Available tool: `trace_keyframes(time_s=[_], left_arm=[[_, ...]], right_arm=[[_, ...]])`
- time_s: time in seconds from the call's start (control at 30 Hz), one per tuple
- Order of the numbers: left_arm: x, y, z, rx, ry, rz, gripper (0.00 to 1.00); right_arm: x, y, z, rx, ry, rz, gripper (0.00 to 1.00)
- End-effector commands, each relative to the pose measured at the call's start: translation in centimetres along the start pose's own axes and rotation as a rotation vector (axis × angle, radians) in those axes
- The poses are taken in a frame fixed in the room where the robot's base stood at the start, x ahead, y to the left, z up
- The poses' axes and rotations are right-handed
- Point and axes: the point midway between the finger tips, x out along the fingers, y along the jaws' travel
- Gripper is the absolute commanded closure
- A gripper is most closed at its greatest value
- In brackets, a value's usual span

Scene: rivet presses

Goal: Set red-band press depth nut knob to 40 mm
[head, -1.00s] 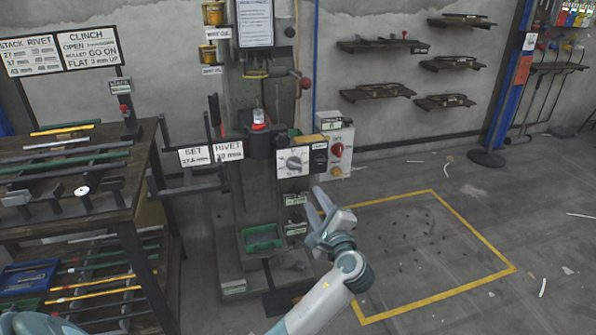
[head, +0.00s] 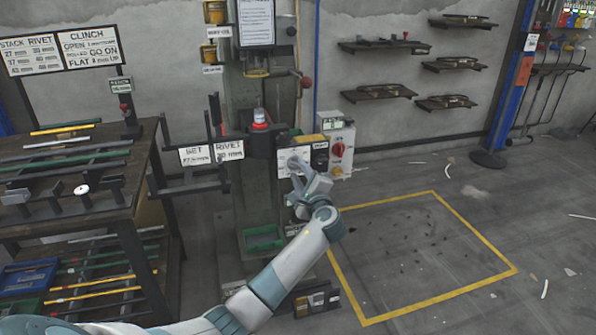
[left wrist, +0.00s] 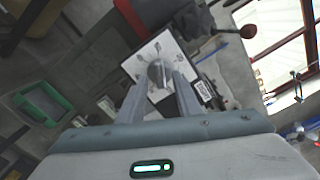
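The depth knob (left wrist: 157,74) is a grey round knob on a white dial plate (left wrist: 152,52) of the press (head: 262,110). In the head view the dial plate (head: 294,153) is partly covered by my left gripper (head: 297,172). In the left wrist view my left gripper (left wrist: 158,92) has its two fingers apart, one on each side of the knob. I cannot tell whether the fingers touch it. A red band (head: 259,126) is on the press above the dial. The sign reading SET (head: 194,155) stands left of it. My right gripper is out of view.
A control box with a red knob (head: 338,150) is right of the dial. A green tray (head: 263,238) sits on the press base. A workbench (head: 115,200) with bars stands at left. The yellow-outlined floor area (head: 420,255) at right is clear apart from small debris.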

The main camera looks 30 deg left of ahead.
Motion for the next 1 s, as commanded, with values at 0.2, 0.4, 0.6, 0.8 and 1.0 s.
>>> trace_keyframes(time_s=[0.2, 0.4, 0.6, 0.8, 1.0], left_arm=[[2.0, 0.0, 0.0, 0.001, -0.001, 0.000, 0.69], [2.4, 0.0, 0.0, 0.000, 0.000, 0.000, 0.69], [2.4, 0.0, 0.0, 0.000, 0.000, 0.000, 0.71], [2.4, 0.0, 0.0, 0.001, 0.000, 0.000, 1.00], [2.4, 0.1, 0.0, -0.006, 0.000, 0.001, 1.00]], right_arm=[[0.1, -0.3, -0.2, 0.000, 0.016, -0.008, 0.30], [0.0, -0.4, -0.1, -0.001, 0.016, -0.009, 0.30], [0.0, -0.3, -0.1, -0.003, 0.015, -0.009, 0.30], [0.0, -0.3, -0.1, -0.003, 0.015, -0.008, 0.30], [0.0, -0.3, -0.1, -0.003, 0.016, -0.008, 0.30]])
